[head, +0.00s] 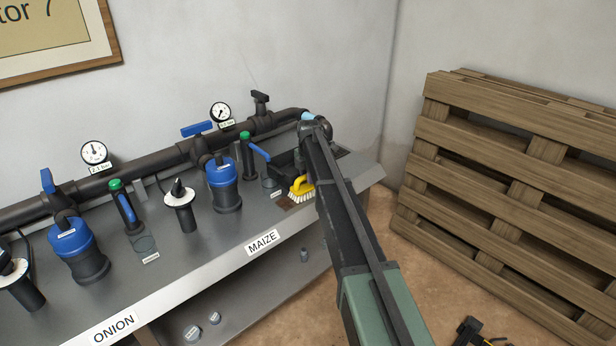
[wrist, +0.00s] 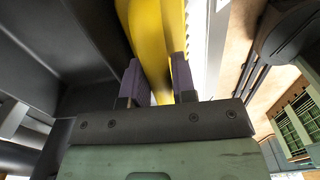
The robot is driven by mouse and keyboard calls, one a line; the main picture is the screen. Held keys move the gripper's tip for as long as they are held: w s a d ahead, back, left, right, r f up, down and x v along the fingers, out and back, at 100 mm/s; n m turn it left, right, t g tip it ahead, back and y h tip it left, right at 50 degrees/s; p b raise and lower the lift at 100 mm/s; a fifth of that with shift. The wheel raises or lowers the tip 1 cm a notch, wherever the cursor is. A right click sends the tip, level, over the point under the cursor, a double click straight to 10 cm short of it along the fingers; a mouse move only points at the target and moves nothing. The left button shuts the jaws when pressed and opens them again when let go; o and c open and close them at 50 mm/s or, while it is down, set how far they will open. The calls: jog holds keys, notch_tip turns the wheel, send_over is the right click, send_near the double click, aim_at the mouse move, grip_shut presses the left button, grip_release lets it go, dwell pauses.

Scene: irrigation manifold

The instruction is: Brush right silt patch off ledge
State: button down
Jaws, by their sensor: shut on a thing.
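My gripper (wrist: 157,82) is shut on the yellow handle of a brush (wrist: 152,40), with one purple fingertip on each side of it. In the head view the yellow brush (head: 302,186) has its white bristles down at the ledge (head: 215,238), near the front edge by the MAIZE label. A brown silt patch (head: 287,203) shows just left of and under the bristles. My arm covers the ledge to the right of the brush, so the patch's full extent is hidden. The fingertips are hidden in the head view.
A blue-capped filter (head: 223,185), a green-topped valve (head: 247,155) and a black pipe (head: 160,165) stand left of and behind the brush. Wooden pallets (head: 510,190) lean at the right. Small grey fittings (head: 193,333) lie on the lower shelf.

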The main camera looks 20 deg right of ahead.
jog(key=shift+s+a, duration=1)
jog(key=shift+a, duration=1.1)
jog(key=shift+s+a, duration=1)
jog(key=shift+a, duration=1.05)
jog(key=shift+s+a, duration=1)
jog(key=shift+a, duration=1.1)
notch_tip(320, 180, up, 6)
jog(key=p, duration=0.6)
jog(key=shift+d, duration=0.1)
notch_tip(320, 180, up, 3)
jog(key=p, duration=0.3)
